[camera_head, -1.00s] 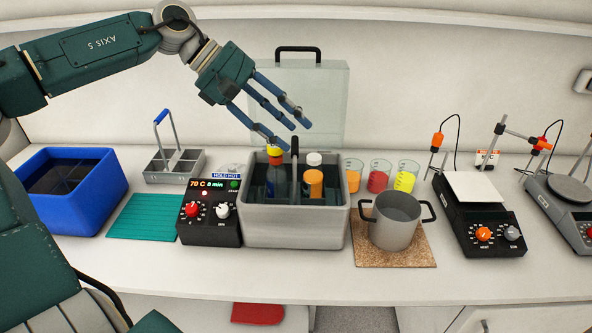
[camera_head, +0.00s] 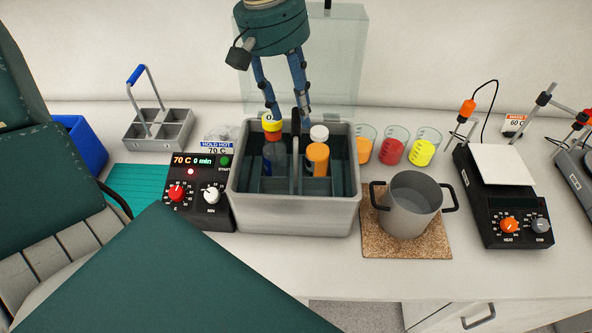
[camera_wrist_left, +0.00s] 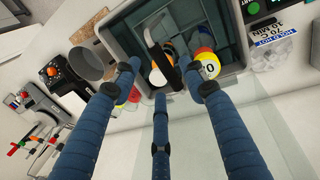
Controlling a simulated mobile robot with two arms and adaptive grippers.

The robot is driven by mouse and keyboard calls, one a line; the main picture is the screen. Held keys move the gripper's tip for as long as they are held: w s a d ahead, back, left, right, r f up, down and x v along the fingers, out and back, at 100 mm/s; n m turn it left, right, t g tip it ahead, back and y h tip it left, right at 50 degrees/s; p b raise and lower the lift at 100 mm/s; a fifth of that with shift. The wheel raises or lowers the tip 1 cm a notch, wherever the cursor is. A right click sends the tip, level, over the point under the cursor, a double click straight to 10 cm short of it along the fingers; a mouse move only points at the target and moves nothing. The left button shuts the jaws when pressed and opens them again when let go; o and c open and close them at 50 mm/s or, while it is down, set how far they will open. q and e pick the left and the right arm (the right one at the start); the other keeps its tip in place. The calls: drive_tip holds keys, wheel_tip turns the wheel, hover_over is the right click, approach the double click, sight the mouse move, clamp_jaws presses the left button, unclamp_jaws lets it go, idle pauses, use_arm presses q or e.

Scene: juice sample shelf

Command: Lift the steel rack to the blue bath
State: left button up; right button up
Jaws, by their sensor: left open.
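The steel rack stands inside the grey water bath (camera_head: 297,214), its upright dark handle (camera_head: 296,150) between a yellow-capped bottle (camera_head: 272,126) and a white-capped bottle with an orange band (camera_head: 317,153). The rack's lower part is mostly hidden in the bath. My left gripper (camera_head: 289,112) is open above the bath, fingers pointing down around the handle's top. The left wrist view shows the dark handle (camera_wrist_left: 152,38) between the spread fingers; contact cannot be told. The blue bath (camera_head: 84,142) is at the far left, partly hidden by my arm. My right gripper is not in view.
A grey caddy with a blue handle (camera_head: 158,131) stands behind a teal mat (camera_head: 138,184). A control box (camera_head: 196,196) adjoins the bath's left. A pot (camera_head: 409,206) on a cork mat and several beakers stand right. The clear lid (camera_head: 341,70) is raised behind.

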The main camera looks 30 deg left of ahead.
sight(299, 120)
use_arm(q)
drive_tip(key=shift+w+f+p, duration=0.1)
drive_tip(key=shift+f+p, duration=0.2)
drive_tip(key=shift+f, duration=0.1)
drive_tip(key=f+p, duration=0.1)
drive_tip(key=f, duration=0.2)
drive_tip(key=shift+w+f+p, duration=0.35)
drive_tip(key=shift+w+p, duration=0.05)
drive_tip(key=shift+d+f, duration=0.2)
drive_tip(key=shift+f, duration=0.25)
clamp_jaws()
drive_tip(key=shift+w+r, duration=0.1)
drive_tip(key=shift+w, duration=0.1)
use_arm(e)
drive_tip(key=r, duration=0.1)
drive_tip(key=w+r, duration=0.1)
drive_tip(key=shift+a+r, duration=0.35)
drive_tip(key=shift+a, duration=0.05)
